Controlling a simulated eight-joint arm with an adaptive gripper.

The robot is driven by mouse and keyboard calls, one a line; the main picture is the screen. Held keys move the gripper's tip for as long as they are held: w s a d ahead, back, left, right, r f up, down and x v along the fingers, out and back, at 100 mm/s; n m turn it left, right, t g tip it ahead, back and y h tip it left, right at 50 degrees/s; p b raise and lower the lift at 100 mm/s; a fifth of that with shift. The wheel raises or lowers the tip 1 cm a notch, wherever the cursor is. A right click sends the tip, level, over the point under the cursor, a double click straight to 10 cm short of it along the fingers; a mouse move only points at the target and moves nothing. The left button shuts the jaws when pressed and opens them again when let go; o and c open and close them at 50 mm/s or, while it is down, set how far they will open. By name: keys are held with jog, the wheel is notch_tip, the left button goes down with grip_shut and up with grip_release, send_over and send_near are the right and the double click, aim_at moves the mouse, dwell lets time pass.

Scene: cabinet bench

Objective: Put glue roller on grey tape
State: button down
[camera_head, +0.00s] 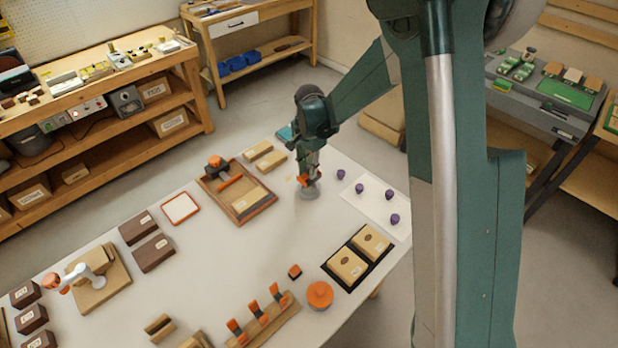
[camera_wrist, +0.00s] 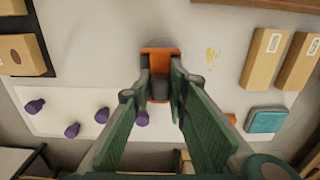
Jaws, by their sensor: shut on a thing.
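My gripper (camera_head: 309,176) is low over the far part of the white table. Its fingers are shut on an orange and dark grey piece, which looks like the glue roller (camera_head: 311,183). In the wrist view the glue roller (camera_wrist: 159,88) sits between the fingertips (camera_wrist: 160,86), its orange part facing away from the palm. A grey rounded thing, likely the grey tape (camera_head: 307,194), shows just under the roller in the head view. The roller and fingers largely cover it, and I cannot tell whether roller and tape touch.
A white sheet (camera_head: 372,207) with several purple knobs (camera_head: 360,188) lies to the right. A wooden tray (camera_head: 260,207) stands left, with tan blocks (camera_head: 272,161) behind it. A teal pad (camera_wrist: 265,119) lies near the far edge. A black mat with two boxes (camera_head: 347,264) is nearer.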

dwell(0.3)
jog(key=shift+f, duration=1.9)
jog(key=shift+f+b, duration=0.2)
jog(key=shift+b, duration=0.1)
jog(key=c, duration=2.3)
grip_release()
jog(key=shift+o, duration=0.2)
jog(key=shift+r, duration=0.25)
notch_tip(320, 180, up, 12)
jog(key=shift+f+p, duration=0.1)
jog(key=shift+p, duration=0.5)
